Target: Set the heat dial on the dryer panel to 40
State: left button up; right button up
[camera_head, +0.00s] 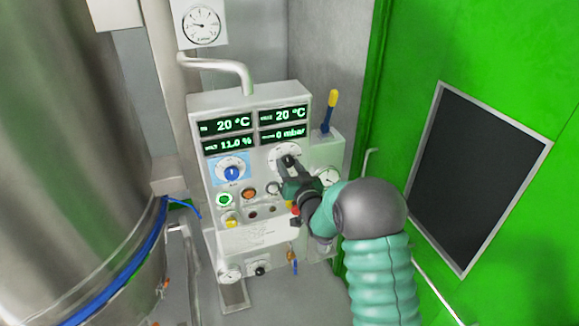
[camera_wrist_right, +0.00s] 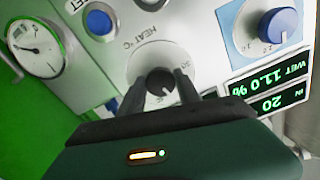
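The dryer panel (camera_head: 203,108) stands upright in the middle of the head view. The heat dial has a round white scale (camera_head: 284,149) and a black knob. In the wrist view it shows upside down, with the lettering "HEAT °C" beside the knob (camera_wrist_right: 158,81). A small pale mark shows on the knob, but the number it points to is unclear. My right gripper (camera_head: 291,165) is at the dial. In the wrist view its two dark fingers (camera_wrist_right: 160,84) stand apart on either side of the knob, very close to it. My left gripper is out of view.
A blue knob (camera_head: 232,173) on a blue scale sits left of the heat dial. Green displays (camera_head: 229,125) above read 20 °C, 11.0 % and 0 mbar. Lit buttons (camera_head: 224,199) and a gauge (camera_head: 327,177) are close by. A steel vessel (camera_head: 70,150) stands left, a green wall (camera_head: 420,60) right.

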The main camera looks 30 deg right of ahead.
grip_shut()
jog(key=n+b, duration=0.1)
jog(key=b, duration=0.2)
jog(key=n+b, duration=0.1)
jog(key=b, duration=0.1)
jog(key=shift+f+n+b, duration=0.35)
jog(key=shift+n+b, duration=0.05)
jog(key=shift+r+n, duration=0.2)
jog(key=shift+n, duration=0.1)
jog(key=shift+r, duration=0.15)
jog(key=o, duration=0.6)
grip_release()
jog(key=shift+d, duration=0.1)
jog(key=shift+o, duration=0.2)
